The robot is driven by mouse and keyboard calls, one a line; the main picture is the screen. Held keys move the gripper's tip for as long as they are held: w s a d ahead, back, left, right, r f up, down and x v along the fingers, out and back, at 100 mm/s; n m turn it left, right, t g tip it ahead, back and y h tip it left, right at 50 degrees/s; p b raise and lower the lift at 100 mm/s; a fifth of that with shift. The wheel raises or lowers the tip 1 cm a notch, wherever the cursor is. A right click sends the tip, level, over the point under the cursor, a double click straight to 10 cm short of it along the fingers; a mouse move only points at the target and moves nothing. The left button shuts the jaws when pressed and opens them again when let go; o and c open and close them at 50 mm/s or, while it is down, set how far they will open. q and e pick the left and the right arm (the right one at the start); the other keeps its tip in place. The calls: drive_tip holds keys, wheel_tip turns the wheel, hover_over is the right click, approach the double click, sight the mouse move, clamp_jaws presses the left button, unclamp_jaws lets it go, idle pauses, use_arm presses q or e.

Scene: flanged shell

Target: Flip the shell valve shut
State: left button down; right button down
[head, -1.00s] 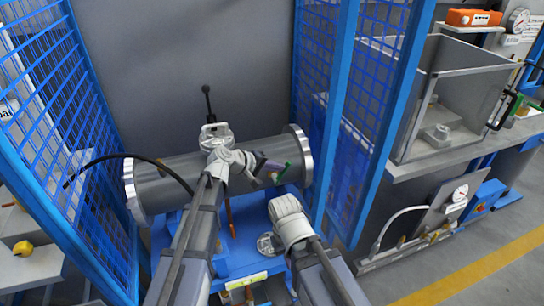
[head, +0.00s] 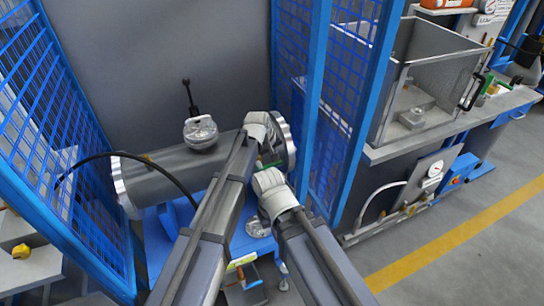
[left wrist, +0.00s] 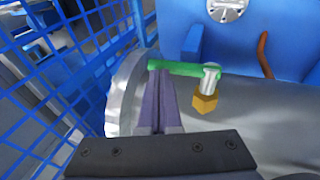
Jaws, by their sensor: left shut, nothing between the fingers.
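The shell (head: 180,178) is a grey horizontal cylinder with bright flanges at both ends. The shell valve shows in the left wrist view as a green lever (left wrist: 180,68) on a silver stem above a brass body (left wrist: 205,103). The lever lies across the picture, with its free end on the left. My left gripper (left wrist: 160,72) is shut and empty. Its fingertips are at the lever's free end; contact is unclear. In the head view, my left wrist (head: 258,130) hides these fingers. My right wrist (head: 272,190) is in front of the shell; its fingers are hidden.
A blue mesh guard (head: 60,130) stands on the left and another (head: 345,90) close to the shell's right end. A black hose (head: 150,160) arches over the shell's left part. A round fitting with a black lever (head: 200,131) sits on top of the shell.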

use_arm(q)
drive_tip(key=shift+w+d+f, duration=0.1)
drive_tip(key=shift+d+f, duration=0.15)
drive_tip(key=shift+f, duration=0.1)
drive_tip(key=shift+d+b, duration=0.15)
drive_tip(key=shift+b, duration=0.2)
idle(0.4)
wheel_tip(320, 180, up, 14)
drive_tip(key=s+p, duration=0.2)
drive_tip(key=p, duration=1.2)
drive_tip(key=shift+s+d, duration=0.35)
drive_tip(key=shift+d, duration=0.05)
drive_tip(key=shift+f, duration=0.15)
drive_tip(key=shift+a, duration=0.15)
